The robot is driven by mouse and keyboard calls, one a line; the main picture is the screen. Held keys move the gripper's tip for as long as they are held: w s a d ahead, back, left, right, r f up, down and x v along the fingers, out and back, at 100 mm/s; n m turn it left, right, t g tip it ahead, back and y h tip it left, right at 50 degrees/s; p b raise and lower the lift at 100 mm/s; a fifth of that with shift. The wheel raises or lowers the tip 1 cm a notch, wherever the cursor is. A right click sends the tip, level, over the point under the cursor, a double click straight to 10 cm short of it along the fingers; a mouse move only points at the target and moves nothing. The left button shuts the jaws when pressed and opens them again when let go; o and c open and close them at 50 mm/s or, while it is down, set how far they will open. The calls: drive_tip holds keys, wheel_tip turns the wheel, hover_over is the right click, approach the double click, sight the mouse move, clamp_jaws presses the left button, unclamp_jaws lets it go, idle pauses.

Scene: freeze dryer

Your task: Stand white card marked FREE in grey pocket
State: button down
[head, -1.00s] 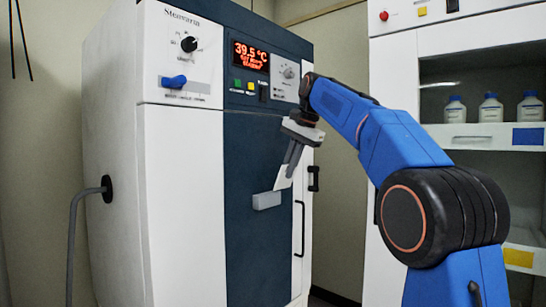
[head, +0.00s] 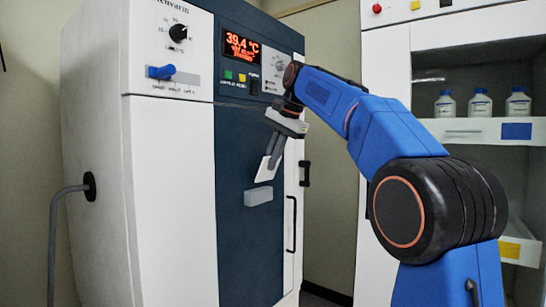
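The white card (head: 266,169) is tilted between the fingers of my gripper (head: 272,158), in front of the freeze dryer's dark blue door. No marking on it can be read from here. The grey pocket (head: 258,197) is a small box on that door, just below the card. The card's lower edge shows slightly above the pocket's top edge, outside it. My gripper points down, its fingers shut on the card. The inside of the pocket is hidden.
A cabinet at right holds white bottles (head: 480,103) on a shelf. A grey hose (head: 55,230) leaves the dryer's left side.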

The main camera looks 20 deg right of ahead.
sight(264, 177)
drive_tip(key=shift+w+a+f, duration=0.15)
drive_tip(key=shift+f, duration=0.35)
drive_tip(key=shift+w+a+f, duration=0.15)
drive_tip(key=shift+a+f, duration=0.05)
drive_tip(key=shift+f, duration=0.3)
idle(0.4)
drive_tip(key=shift+x, duration=2)
drive_tip(key=shift+f, duration=0.1)
drive_tip(key=c, duration=1.6)
unclamp_jaws()
drive_tip(key=shift+o, duration=0.2)
drive_tip(key=shift+v, duration=3.4)
